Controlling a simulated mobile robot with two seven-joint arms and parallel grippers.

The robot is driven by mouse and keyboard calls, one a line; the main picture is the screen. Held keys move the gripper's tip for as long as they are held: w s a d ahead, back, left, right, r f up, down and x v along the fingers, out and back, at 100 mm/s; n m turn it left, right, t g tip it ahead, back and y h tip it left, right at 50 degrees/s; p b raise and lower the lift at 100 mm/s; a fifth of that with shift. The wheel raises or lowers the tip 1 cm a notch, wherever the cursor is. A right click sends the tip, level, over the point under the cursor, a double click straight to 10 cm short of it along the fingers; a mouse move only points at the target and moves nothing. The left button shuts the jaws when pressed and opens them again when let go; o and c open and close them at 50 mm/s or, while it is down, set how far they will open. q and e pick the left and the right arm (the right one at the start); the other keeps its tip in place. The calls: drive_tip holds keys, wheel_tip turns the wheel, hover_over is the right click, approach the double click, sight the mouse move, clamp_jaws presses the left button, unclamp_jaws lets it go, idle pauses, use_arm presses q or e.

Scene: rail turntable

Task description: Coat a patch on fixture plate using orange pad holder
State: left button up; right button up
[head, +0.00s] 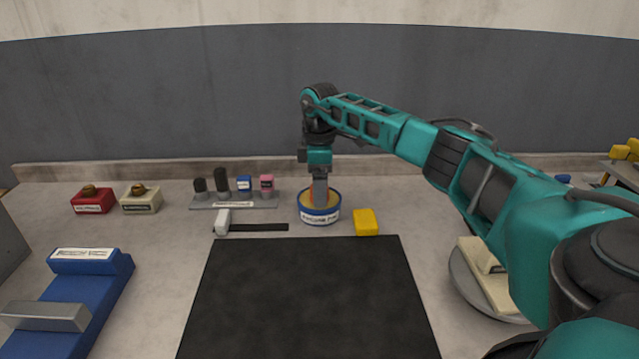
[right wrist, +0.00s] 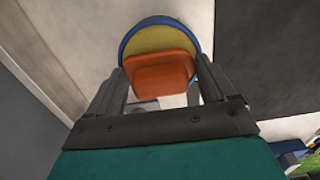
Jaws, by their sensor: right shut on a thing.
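My right gripper (head: 319,190) points straight down at the blue tub (head: 320,217) behind the black mat. In the right wrist view the gripper (right wrist: 162,78) is shut on the orange pad holder (right wrist: 160,73). The holder is over the tub's yellow filling (right wrist: 157,38); whether it touches the filling I cannot tell. A cream plate (head: 478,268), which looks like the fixture plate, lies on a round grey turntable (head: 460,283) at the right, partly hidden by my right arm. My left gripper is not in view.
A black mat (head: 310,300) fills the front middle and is clear. A yellow block (head: 365,222) stands right of the tub. A scraper-like tool (head: 255,227), a small rack (head: 235,203), red and cream boxes (head: 91,203) and a blue fixture (head: 85,285) are at left.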

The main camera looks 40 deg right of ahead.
drive_tip(key=shift+f, duration=0.4)
drive_tip(key=shift+f+p, duration=0.1)
drive_tip(key=shift+p, duration=0.2)
idle(2.0)
wheel_tip(320, 180, up, 3)
drive_tip(key=shift+p, duration=1.25)
drive_tip(key=shift+r, duration=2.1)
drive_tip(key=shift+a, duration=0.1)
